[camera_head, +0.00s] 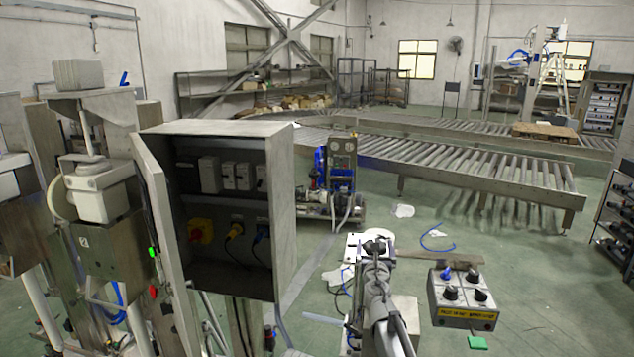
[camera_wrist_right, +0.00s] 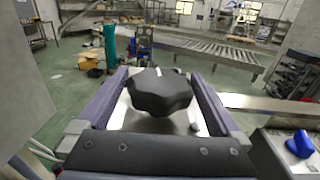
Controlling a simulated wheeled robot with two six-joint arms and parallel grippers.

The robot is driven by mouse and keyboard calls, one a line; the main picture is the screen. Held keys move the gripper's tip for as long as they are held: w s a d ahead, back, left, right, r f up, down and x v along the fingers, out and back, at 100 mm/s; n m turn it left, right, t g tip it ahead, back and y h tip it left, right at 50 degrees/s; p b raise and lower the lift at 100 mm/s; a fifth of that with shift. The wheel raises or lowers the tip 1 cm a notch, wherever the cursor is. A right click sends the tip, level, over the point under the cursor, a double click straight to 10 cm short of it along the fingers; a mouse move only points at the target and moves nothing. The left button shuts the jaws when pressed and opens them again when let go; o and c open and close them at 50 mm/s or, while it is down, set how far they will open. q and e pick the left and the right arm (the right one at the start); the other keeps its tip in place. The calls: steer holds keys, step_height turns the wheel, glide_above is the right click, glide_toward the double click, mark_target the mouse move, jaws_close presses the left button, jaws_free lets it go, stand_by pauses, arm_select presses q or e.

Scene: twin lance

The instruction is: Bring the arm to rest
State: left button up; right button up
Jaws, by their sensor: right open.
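My right gripper (camera_head: 375,249) is at the lower middle of the head view, its arm reaching in from the bottom edge. In the right wrist view the gripper (camera_wrist_right: 160,100) is open, with one finger on each side of a black lobed knob (camera_wrist_right: 160,92). The knob stands over a pale plate; I see gaps between it and the fingers. In the head view the gripper mostly hides the knob. My left gripper is not in view.
A control box (camera_head: 465,312) with several knobs stands right of my right arm; its blue knob shows in the wrist view (camera_wrist_right: 300,145). An open electrical cabinet (camera_head: 278,215) stands to the left. A roller conveyor (camera_head: 470,172) runs behind, with open floor before it.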

steer(key=shift+m+g+h, duration=0.7)
steer(key=shift+m+h, duration=0.9)
steer(key=shift+h, duration=0.8)
steer(key=shift+s+a, duration=0.2)
steer(key=shift+s, duration=0.3)
